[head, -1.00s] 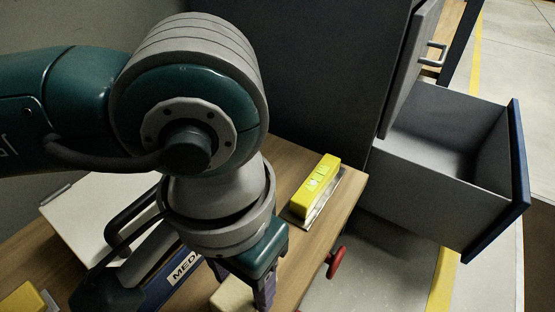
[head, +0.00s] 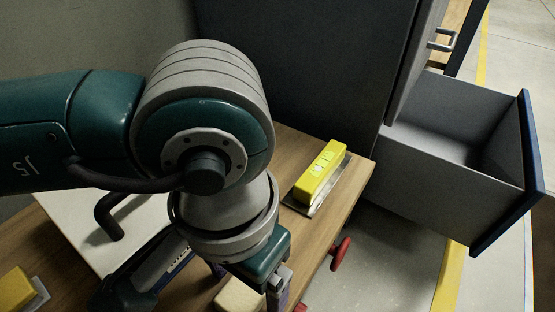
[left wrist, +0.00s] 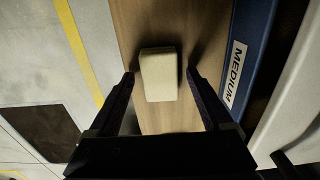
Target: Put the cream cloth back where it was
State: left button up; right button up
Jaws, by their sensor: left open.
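The cream cloth (head: 238,297), a small pale block-like bundle, lies on the wooden tabletop, partly cut off by the bottom edge of the head view. In the left wrist view the cloth (left wrist: 159,76) lies on the wood between the fingertips of my left gripper (left wrist: 160,74). The gripper is open, with a gap on each side of the cloth. In the head view my left gripper (head: 250,283) points down at the cloth, its fingers partly hidden by the wrist. My right gripper is not in view.
A yellow block (head: 321,172) sits on a metal plate near the table's right edge. Another yellow block (head: 14,289) is at lower left. A blue panel labelled MEDIUM (left wrist: 253,45) stands beside the cloth. An open grey drawer (head: 440,175) juts out at right. A red handle (head: 340,254) is beside the table.

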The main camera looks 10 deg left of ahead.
pick_arm(q)
jog(key=shift+r, duration=0.1)
jog(key=shift+r+p, duration=0.35)
jog(key=shift+p, duration=0.05)
notch_tip(320, 180, up, 12)
jog(key=p, duration=0.6)
jog(key=shift+f, duration=0.25)
